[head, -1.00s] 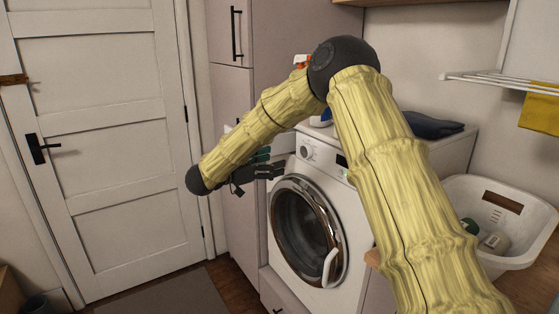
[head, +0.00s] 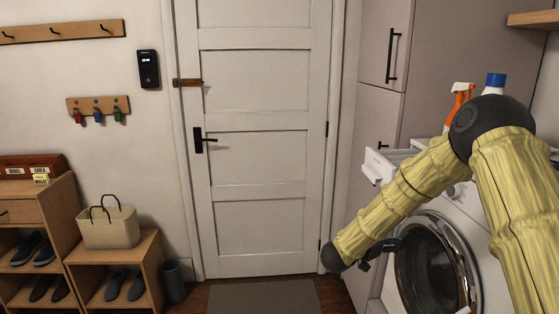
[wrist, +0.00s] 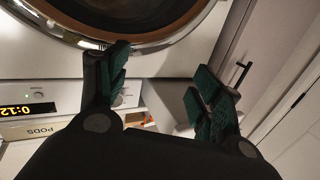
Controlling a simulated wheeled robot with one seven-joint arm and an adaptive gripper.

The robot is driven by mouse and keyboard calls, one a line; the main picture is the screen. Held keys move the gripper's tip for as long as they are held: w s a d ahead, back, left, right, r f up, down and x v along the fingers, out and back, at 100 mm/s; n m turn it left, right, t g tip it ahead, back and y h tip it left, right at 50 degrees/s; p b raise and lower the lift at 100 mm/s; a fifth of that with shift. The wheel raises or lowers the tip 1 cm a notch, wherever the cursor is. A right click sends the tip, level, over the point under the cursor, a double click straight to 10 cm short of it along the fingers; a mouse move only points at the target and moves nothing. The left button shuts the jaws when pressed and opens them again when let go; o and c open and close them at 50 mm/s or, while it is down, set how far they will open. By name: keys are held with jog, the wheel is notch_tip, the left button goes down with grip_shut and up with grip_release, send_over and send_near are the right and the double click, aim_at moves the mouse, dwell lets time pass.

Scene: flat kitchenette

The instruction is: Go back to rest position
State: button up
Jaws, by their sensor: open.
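My gripper (wrist: 160,95) shows in the wrist view with its two dark, green-padded fingers spread apart and nothing between them. In the head view my yellow arm bends down to the left, and the gripper is mostly hidden behind the arm's dark lower end, in front of the washing machine (head: 467,214). The machine's round door (head: 435,265) is beside the gripper. The wrist view shows the machine's door rim (wrist: 160,58) and its lit display (wrist: 14,110) upside down.
A closed white door (head: 262,165) stands in the middle with a mat (head: 262,296) before it. Shoe shelves (head: 150,247) with a bag (head: 110,228) and a dark bin (head: 174,282) are at left. Tall cabinets (head: 375,110) stand behind my arm. A detergent drawer (head: 379,166) sticks out.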

jog(key=s+a+f+n+y, duration=0.35)
jog(key=s+f, duration=0.25)
jog(key=f, duration=0.3)
jog(key=s+a+f+n+y+p, duration=0.1)
jog(key=s+a+f+n+y, duration=0.25)
jog(key=s+f, duration=0.45)
jog(key=s+a+f+n+y, duration=0.2)
jog(key=s+f+y, duration=0.15)
jog(key=f, duration=0.75)
jog(key=s+a+f+n+g+y, duration=0.1)
jog(key=s+f+g, duration=0.1)
jog(key=s, duration=0.9)
jog(key=s+a+f+n+g+y, duration=0.1)
jog(key=s+f+g+y, duration=0.1)
jog(key=s, duration=1)
jog(key=s+a+f+n+g+y+p, duration=0.1)
jog(key=s+f+g, duration=0.3)
jog(key=s, duration=0.8)
jog(key=shift+s+a+f+n+y, duration=0.2)
jog(key=shift+a+n+y, duration=0.15)
jog(key=shift+a, duration=0.15)
